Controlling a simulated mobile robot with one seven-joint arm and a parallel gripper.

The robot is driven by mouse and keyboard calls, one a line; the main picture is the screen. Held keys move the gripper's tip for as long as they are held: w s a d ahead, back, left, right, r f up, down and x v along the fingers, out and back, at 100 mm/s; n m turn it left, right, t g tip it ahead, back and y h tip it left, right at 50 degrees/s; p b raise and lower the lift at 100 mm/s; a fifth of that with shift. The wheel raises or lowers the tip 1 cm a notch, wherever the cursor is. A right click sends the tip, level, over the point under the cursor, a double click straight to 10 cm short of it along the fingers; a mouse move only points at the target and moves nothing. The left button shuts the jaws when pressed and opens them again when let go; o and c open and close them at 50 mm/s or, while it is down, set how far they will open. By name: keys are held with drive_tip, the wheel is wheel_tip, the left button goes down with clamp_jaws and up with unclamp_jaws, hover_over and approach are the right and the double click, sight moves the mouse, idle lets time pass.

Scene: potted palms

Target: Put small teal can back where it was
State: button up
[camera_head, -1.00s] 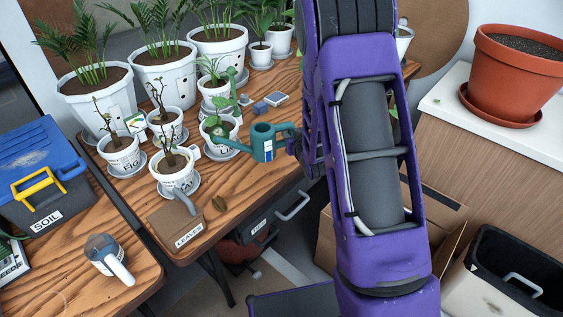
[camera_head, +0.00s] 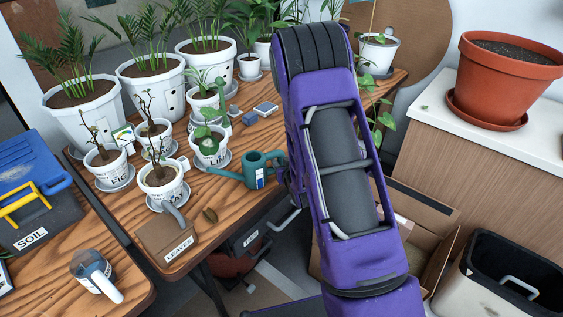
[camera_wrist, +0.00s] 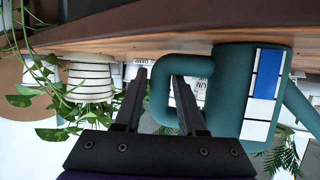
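The small teal can (camera_head: 258,170) is a watering can with a blue and white label. In the head view it is at the table's front right edge, spout pointing left towards the potted seedlings. In the wrist view the can (camera_wrist: 265,90) appears upside down, with its handle between the fingers of my gripper (camera_wrist: 160,73).
Potted seedlings (camera_head: 208,148) stand left of the can. A blue box (camera_head: 265,108) lies behind it. A box labelled LEAVES (camera_head: 165,235) and a brown leaf (camera_head: 210,215) are in front. Large palms (camera_head: 85,105) line the back. A cardboard box (camera_head: 425,225) is on the floor right of my arm.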

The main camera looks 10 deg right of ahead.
drive_tip(key=shift+o, duration=1.1)
drive_tip(key=shift+r, duration=0.15)
drive_tip(key=shift+s+r, duration=0.2)
drive_tip(key=p+v, duration=0.1)
drive_tip(key=v, duration=1)
drive_tip(key=shift+s, duration=0.3)
